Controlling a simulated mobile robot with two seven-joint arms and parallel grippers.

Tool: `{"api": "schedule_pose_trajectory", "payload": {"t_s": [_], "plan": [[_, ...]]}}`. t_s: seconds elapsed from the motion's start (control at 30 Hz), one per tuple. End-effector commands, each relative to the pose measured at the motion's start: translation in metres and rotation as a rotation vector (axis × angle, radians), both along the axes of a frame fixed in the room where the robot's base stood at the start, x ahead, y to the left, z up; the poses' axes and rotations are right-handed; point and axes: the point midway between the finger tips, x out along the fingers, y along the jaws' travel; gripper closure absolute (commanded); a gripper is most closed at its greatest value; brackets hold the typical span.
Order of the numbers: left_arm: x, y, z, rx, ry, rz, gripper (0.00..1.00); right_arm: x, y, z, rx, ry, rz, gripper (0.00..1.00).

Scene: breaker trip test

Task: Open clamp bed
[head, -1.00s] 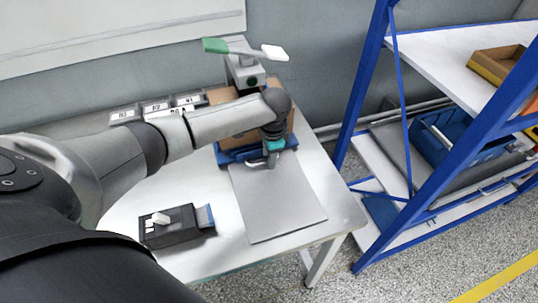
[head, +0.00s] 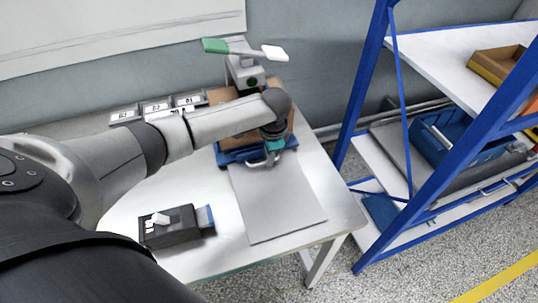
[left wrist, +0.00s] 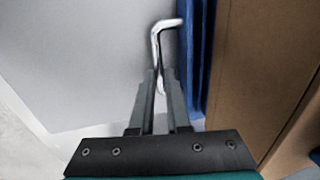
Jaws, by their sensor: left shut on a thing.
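The blue clamp bed (head: 232,157) sits at the back of the white table, with a brown block-like part (head: 222,95) above it, mostly behind my arm. In the left wrist view its blue edge (left wrist: 196,60) runs beside the brown face. A bent silver handle (left wrist: 157,42) stands out from the blue edge. My left gripper (head: 270,160) reaches down at the front of the clamp bed. Its fingers (left wrist: 160,80) are shut on the silver handle, whose lower end lies between them. My right gripper is not in view.
A grey plate (head: 278,205) lies on the table (head: 340,205) in front of the clamp bed. A black switch box (head: 172,228) stands front left. Labelled bins (head: 155,108) stand behind my arm. A blue rack (head: 365,90) stands to the right.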

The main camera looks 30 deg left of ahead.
Motion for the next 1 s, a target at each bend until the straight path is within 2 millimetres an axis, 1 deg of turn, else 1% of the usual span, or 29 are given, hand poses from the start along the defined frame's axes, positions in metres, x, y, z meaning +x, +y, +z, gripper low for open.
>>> {"api": "schedule_pose_trajectory", "payload": {"t_s": [0.67, 0.77, 0.87, 1.0], "plan": [[0.000, 0.000, 0.001, 0.001, 0.000, 0.000, 1.00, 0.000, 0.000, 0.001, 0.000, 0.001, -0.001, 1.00], [-0.003, -0.003, 0.002, 0.001, 0.001, -0.001, 1.00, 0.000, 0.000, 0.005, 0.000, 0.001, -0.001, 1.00], [-0.008, -0.009, 0.003, -0.001, 0.002, -0.002, 1.00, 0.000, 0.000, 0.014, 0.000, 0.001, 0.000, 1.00], [-0.021, -0.023, 0.005, -0.001, 0.006, -0.002, 1.00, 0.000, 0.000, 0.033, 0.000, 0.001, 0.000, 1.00]]}}
